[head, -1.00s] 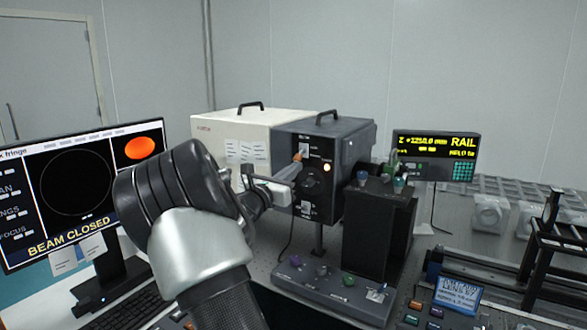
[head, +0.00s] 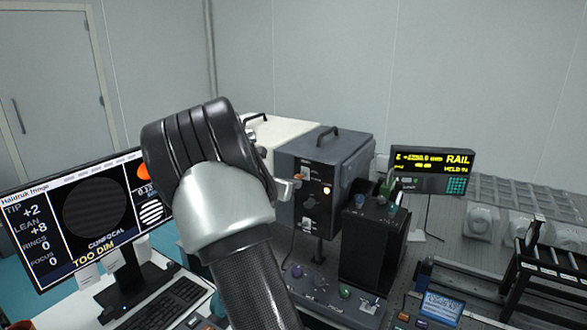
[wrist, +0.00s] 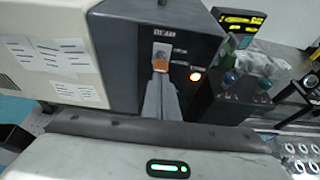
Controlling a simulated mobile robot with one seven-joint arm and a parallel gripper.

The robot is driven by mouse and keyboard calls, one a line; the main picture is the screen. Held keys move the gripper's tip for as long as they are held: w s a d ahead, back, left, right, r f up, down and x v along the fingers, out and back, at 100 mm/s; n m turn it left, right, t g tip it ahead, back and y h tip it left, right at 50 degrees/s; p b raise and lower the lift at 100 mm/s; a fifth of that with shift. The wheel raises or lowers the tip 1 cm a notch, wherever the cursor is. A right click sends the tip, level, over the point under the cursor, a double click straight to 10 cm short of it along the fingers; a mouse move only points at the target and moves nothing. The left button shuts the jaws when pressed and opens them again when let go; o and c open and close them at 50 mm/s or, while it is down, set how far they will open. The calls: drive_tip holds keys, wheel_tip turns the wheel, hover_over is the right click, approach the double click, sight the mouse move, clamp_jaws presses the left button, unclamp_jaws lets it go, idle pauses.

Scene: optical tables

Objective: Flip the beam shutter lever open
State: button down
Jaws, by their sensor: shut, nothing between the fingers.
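The beam shutter lever has an orange tip (head: 298,178) below a pale plate on the front of the dark grey box (head: 343,158). In the wrist view the lever tip (wrist: 160,66) shows just beyond the fingertips, with the pale plate above it. My gripper (wrist: 160,80) is shut and empty, its grey fingers together and pointing at the lever. Whether they touch it I cannot tell. In the head view my wrist hides most of the gripper. The monitor (head: 95,215) shows striped fringes and reads "TOO DIM".
A cream housing (head: 283,130) adjoins the dark box on its left. A black block (head: 375,240) with coloured knobs stands to the right of the lever, close to my gripper's side. A control panel with knobs (head: 345,291) lies below. A rail display (head: 432,170) stands behind at right.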

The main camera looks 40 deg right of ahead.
drive_tip(key=shift+b, duration=0.35)
drive_tip(key=shift+r+p, duration=0.65)
drive_tip(key=shift+r, duration=0.15)
